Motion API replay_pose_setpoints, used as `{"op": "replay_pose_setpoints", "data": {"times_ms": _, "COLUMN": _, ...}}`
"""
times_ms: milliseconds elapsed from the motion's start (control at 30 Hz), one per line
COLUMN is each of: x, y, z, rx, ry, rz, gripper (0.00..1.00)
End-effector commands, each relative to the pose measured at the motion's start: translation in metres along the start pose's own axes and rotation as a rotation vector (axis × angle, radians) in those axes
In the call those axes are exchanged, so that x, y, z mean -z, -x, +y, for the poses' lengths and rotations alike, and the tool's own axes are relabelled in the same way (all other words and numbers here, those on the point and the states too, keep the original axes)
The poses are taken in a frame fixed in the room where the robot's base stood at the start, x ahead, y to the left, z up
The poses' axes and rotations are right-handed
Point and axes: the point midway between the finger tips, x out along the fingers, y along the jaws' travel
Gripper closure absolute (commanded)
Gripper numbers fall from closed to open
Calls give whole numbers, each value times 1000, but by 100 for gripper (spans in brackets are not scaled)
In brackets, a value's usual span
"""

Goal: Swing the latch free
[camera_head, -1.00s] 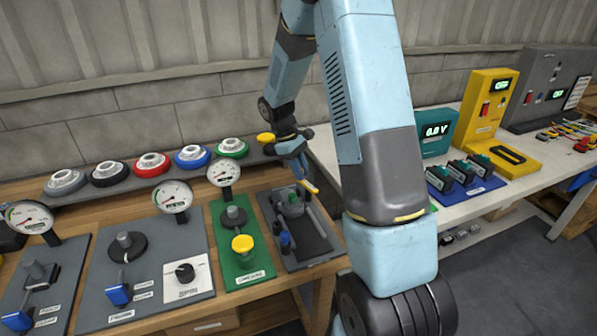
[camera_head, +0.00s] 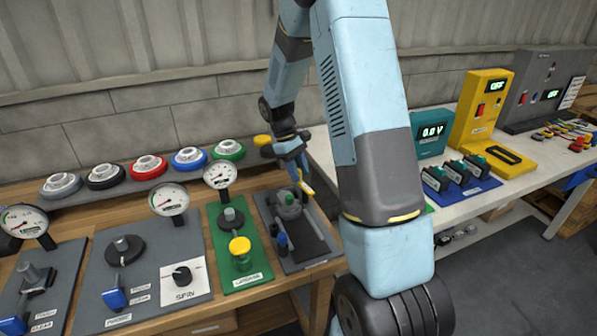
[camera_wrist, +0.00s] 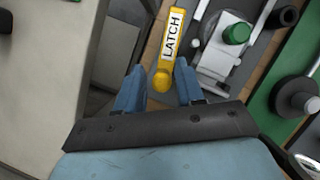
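The latch (camera_wrist: 172,35) is a yellow bar labelled LATCH with a round yellow knob at its near end, seen in the wrist view. In the head view only a small yellow piece of it (camera_head: 307,188) shows beside my fingers. My gripper (camera_wrist: 158,76) is open, with one blue finger on each side of the knob. The knob lies between the fingertips, and a gap shows on the right; contact on the left is hard to tell. In the head view my gripper (camera_head: 303,172) is over the right edge of the grey fixture plate (camera_head: 310,264).
A green-capped part (camera_wrist: 236,33) stands right of the latch. A white bench (camera_head: 455,214) with meters is to the right. Gauges stand along the wooden bench at left.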

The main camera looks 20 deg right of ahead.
Motion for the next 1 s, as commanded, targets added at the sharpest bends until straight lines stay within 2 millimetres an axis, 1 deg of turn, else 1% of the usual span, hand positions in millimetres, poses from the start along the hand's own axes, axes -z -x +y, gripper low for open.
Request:
{"op": "replay_pose_setpoints", "data": {"times_ms": 33, "x": 0, "y": 0, "z": 0, "rx": 0, "ry": 0, "rz": 0, "gripper": 57}}
{"op": "replay_pose_setpoints", "data": {"times_ms": 67, "x": 0, "y": 0, "z": 0, "rx": 0, "ry": 0, "rz": 0, "gripper": 55}}
{"op": "replay_pose_setpoints", "data": {"times_ms": 300, "x": 0, "y": 0, "z": 0, "rx": 0, "ry": 1, "rz": -1, "gripper": 55}}
{"op": "replay_pose_setpoints", "data": {"times_ms": 367, "x": 0, "y": 2, "z": 0, "rx": 0, "ry": 1, "rz": 0, "gripper": 55}}
{"op": "replay_pose_setpoints", "data": {"times_ms": 467, "x": 1, "y": 11, "z": 0, "rx": -1, "ry": 1, "rz": 2, "gripper": 55}}
{"op": "replay_pose_setpoints", "data": {"times_ms": 567, "x": 1, "y": 26, "z": 0, "rx": -2, "ry": 0, "rz": 3, "gripper": 55}}
{"op": "replay_pose_setpoints", "data": {"times_ms": 800, "x": 1, "y": 74, "z": 0, "rx": -2, "ry": 1, "rz": 3, "gripper": 55}}
{"op": "replay_pose_setpoints", "data": {"times_ms": 1000, "x": 1, "y": 109, "z": 0, "rx": 0, "ry": 1, "rz": 1, "gripper": 55}}
